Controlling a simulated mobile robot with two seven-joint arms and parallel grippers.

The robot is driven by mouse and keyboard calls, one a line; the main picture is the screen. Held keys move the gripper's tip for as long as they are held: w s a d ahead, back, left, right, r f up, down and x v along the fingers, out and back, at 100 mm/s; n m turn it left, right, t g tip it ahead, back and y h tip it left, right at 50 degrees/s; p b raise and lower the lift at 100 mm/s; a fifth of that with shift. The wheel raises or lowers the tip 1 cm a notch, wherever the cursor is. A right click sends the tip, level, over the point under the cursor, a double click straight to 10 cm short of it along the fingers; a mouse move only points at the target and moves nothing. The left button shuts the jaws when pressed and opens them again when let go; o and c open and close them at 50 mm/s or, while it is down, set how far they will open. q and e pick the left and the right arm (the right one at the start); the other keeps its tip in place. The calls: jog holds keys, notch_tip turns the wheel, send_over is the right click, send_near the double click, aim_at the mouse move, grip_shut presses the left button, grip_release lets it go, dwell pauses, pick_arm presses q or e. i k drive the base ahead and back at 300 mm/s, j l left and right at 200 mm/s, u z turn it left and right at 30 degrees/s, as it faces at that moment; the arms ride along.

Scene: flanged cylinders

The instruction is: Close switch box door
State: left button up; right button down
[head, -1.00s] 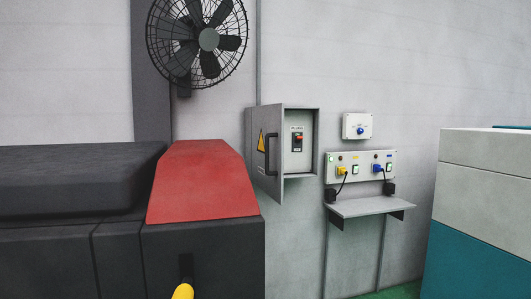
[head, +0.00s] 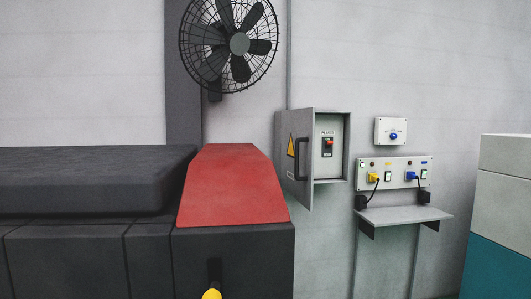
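The grey switch box (head: 331,183) is fixed to the wall right of centre in the head view. Its door (head: 294,180) is hinged on the left and stands open, swung out toward me. Inside the box a red and black switch (head: 327,146) shows under a small label. Neither of my grippers is in view, and nothing touches the door.
A dark machine (head: 85,185) with a red sloped cover (head: 233,185) stands at left, close to the door. Right of the box are a socket panel (head: 398,166) with plugs and a small shelf (head: 403,215). A teal and grey cabinet (head: 505,215) stands far right.

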aim_at(298, 125)
jog(key=i+l+u, duration=0.2)
jog(key=l+u, duration=0.15)
jog(key=l, duration=0.15)
jog(key=i+l+u, duration=0.3)
jog(key=l, duration=0.4)
jog(key=i+l+u, duration=0.1)
jog(key=l, duration=0.45)
jog(key=i+l, duration=0.15)
jog(key=l, duration=0.4)
jog(key=i+l, duration=0.1)
jog(key=l, duration=0.45)
jog(key=i+l+u, duration=0.1)
jog(key=l, duration=0.45)
jog(key=i+l, duration=0.15)
jog(key=l, duration=0.4)
jog(key=i+l, duration=0.1)
jog(key=l, duration=0.45)
